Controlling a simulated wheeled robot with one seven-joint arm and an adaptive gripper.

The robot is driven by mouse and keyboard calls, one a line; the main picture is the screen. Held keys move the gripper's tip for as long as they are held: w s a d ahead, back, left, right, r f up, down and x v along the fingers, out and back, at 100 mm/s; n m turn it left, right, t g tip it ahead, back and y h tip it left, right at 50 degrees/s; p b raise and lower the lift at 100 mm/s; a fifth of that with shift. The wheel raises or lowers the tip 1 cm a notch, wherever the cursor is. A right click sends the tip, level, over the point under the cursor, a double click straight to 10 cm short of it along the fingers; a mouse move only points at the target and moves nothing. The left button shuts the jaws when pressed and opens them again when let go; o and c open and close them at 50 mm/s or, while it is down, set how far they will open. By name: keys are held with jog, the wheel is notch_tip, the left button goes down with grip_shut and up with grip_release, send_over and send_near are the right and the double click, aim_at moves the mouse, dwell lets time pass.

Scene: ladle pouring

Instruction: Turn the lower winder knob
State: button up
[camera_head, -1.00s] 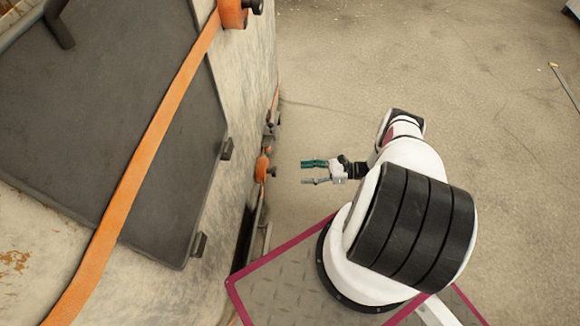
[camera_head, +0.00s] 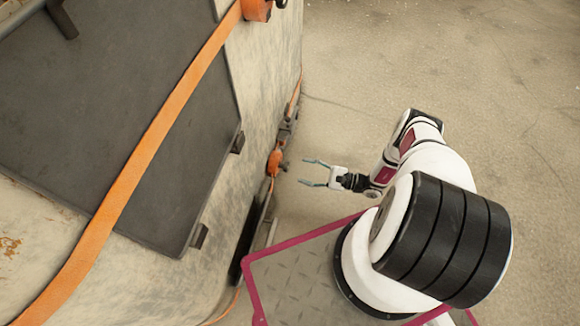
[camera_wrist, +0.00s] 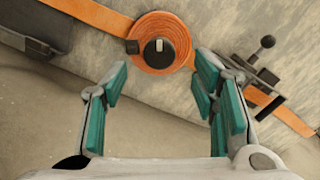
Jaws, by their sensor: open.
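The lower winder (camera_head: 273,163) is an orange strap reel low on the side of the large pale container in the head view. Its dark knob (camera_head: 284,165) sticks out toward my gripper. In the wrist view the winder (camera_wrist: 141,58) is a round coil of orange strap, with the black knob (camera_wrist: 159,52) and its pale bar at the centre. My gripper (camera_head: 304,172) is open and empty, to the right of the knob and apart from it. In the wrist view its teal-padded fingers (camera_wrist: 160,80) stand wide apart, with the winder beyond and between them.
A black clamp with a ball-ended lever (camera_wrist: 254,70) sits on the strap right of the winder. A dark box-like part (camera_wrist: 38,25) is at upper left. An upper orange winder (camera_head: 258,10) is higher on the container (camera_head: 225,135). Open floor (camera_head: 450,80) lies to the right.

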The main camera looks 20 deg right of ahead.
aim_at(280, 165)
jog(key=x, duration=0.6)
jog(key=shift+w+a, duration=0.2)
jog(key=shift+a, duration=0.1)
jog(key=c, duration=1.1)
